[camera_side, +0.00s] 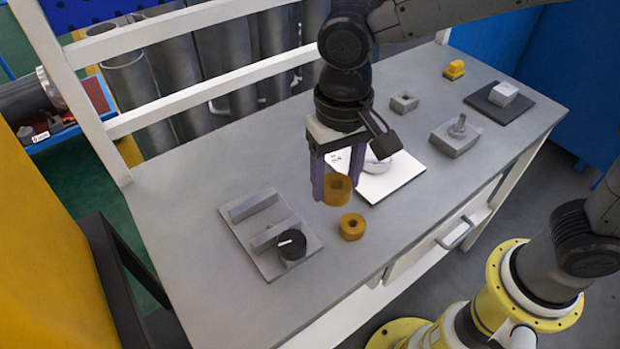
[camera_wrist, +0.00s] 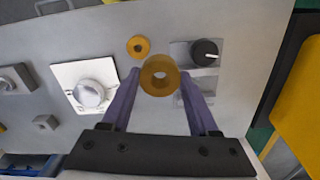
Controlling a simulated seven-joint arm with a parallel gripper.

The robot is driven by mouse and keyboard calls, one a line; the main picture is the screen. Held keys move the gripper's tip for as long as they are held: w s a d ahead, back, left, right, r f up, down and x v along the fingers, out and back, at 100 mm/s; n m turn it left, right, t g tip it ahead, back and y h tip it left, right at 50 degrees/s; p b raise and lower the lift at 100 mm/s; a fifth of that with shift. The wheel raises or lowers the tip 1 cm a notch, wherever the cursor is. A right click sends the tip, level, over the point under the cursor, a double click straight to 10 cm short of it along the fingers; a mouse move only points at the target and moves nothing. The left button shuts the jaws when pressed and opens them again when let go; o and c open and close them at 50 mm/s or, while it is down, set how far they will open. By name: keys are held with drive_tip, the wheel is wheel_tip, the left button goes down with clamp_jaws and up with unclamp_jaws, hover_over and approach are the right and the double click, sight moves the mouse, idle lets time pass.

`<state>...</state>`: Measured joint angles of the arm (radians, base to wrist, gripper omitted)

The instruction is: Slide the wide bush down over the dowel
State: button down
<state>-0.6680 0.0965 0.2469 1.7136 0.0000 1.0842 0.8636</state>
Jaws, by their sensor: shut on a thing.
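My gripper (camera_side: 336,180) has two purple fingers and is shut on an amber ring-shaped bush (camera_side: 337,192), held upright above the table with its hole vertical. In the wrist view the same bush (camera_wrist: 160,91) sits between the fingertips, its hole open towards the camera. A second, smaller-looking amber ring (camera_side: 352,234) lies on the table to the right of and below the held bush in the side view. A grey block (camera_side: 453,145) farther right bears a short upright peg (camera_side: 459,124), which looks like the dowel. The held bush is well apart from it.
A white plate (camera_side: 398,181) with a round light-grey part (camera_side: 378,163) lies behind the gripper. A grey fixture (camera_side: 246,225) with a black knob (camera_side: 291,247) is at left. A holed block (camera_side: 404,102), yellow part (camera_side: 454,69) and dark mat (camera_side: 486,104) stand farther back.

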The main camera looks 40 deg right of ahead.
drive_tip(key=w+d+r+m, duration=0.1)
drive_tip(key=w+d+m, duration=0.25)
drive_tip(key=d, duration=0.65)
drive_tip(key=w+d+r+m, duration=0.15)
drive_tip(key=w+d, duration=0.25)
drive_tip(key=d, duration=0.6)
drive_tip(key=s+d+m, duration=0.2)
drive_tip(key=d+m, duration=0.1)
drive_tip(key=d, duration=0.8)
drive_tip(key=s+d+m, duration=0.2)
drive_tip(key=d+m, duration=0.2)
drive_tip(key=d, duration=0.7)
drive_tip(key=shift+f, duration=0.3)
hover_over(463, 117)
drive_tip(key=shift+w+d+f, duration=0.1)
drive_tip(key=shift+d+f, duration=0.05)
drive_tip(key=shift+f, duration=1.35)
drive_tip(key=shift+w+d+f, duration=0.1)
drive_tip(key=shift+d+f, duration=0.05)
drive_tip(key=shift+f, duration=1.3)
drive_tip(key=shift+f, duration=2.9)
drive_tip(key=shift+c, duration=0.3)
unclamp_jaws()
